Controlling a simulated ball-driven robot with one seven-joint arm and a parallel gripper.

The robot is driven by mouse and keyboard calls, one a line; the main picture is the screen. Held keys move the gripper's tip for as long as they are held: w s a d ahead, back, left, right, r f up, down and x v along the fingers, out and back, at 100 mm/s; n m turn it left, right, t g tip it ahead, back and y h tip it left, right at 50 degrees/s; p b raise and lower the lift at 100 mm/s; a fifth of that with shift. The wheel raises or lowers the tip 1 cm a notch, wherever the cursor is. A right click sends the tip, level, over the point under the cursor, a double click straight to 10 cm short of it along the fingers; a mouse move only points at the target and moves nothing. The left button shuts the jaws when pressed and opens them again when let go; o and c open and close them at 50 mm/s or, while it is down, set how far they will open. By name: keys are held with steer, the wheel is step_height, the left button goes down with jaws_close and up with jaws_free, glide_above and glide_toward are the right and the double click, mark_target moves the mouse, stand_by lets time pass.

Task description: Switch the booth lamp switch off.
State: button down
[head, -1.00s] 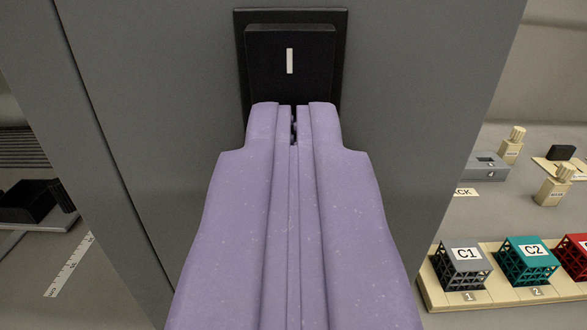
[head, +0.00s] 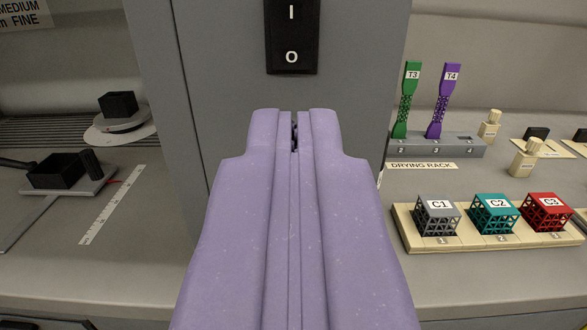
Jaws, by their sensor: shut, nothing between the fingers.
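The booth lamp switch (head: 291,38) is a black rocker on a grey upright panel, at the top middle of the head view. Its white I mark is at the top and its white O mark below; the upper edge is cut off by the frame. I cannot tell for sure which half is pressed in. My gripper (head: 294,116) is lilac, shut and empty. In the picture its tips lie below the switch, apart from it, in front of the grey panel.
Right of the panel, a cream tray (head: 407,231) holds lattice cubes C1, C2 and C3. Behind it a drying rack (head: 455,148) holds green T3 and purple T4. At left are a black open box (head: 55,172), a white ruler (head: 112,205) and a round plate (head: 118,130).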

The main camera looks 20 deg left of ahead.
steer(key=v, duration=0.5)
steer(key=shift+p, duration=0.35)
steer(key=shift+w, duration=0.1)
stand_by(0.4)
steer(key=w+d+r+m+h, duration=0.1)
steer(key=w+d+r+h, duration=0.15)
steer(key=r, duration=0.85)
steer(key=w+d+r+m+h, duration=0.15)
steer(key=r+h, duration=0.25)
steer(key=r, duration=0.7)
steer(key=s+a+r+g, duration=0.1)
steer(key=s+a+r, duration=0.1)
steer(key=s+r, duration=0.2)
steer(key=s+a+r+g+y, duration=0.1)
steer(key=s+a+r, duration=0.2)
steer(key=s+r, duration=0.2)
step_height(320, 180, up, 4)
steer(key=shift+s+a+f+m+g, duration=0.1)
steer(key=shift+s+a+m+g, duration=0.2)
steer(key=shift+m, duration=0.05)
steer(key=shift+y, duration=0.25)
